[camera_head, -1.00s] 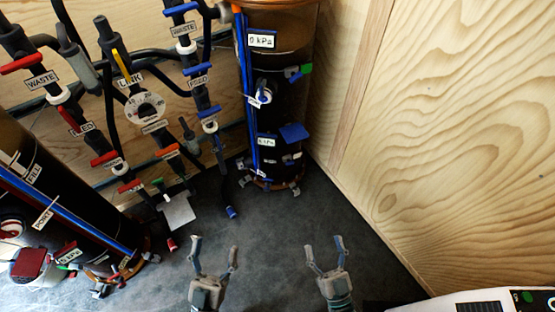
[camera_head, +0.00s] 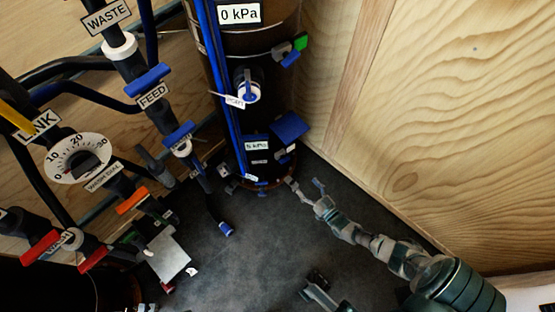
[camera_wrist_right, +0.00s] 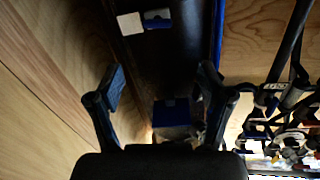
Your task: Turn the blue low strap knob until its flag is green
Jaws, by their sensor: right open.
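My left gripper (camera_head: 318,284) is partly in view at the bottom.
A blue box (camera_head: 290,127) juts from the column near my right gripper; it shows between the fingers in the wrist view (camera_wrist_right: 172,112). The wood wall (camera_head: 450,130) runs close along the right arm. Pipes and valves (camera_head: 150,90) fill the left.

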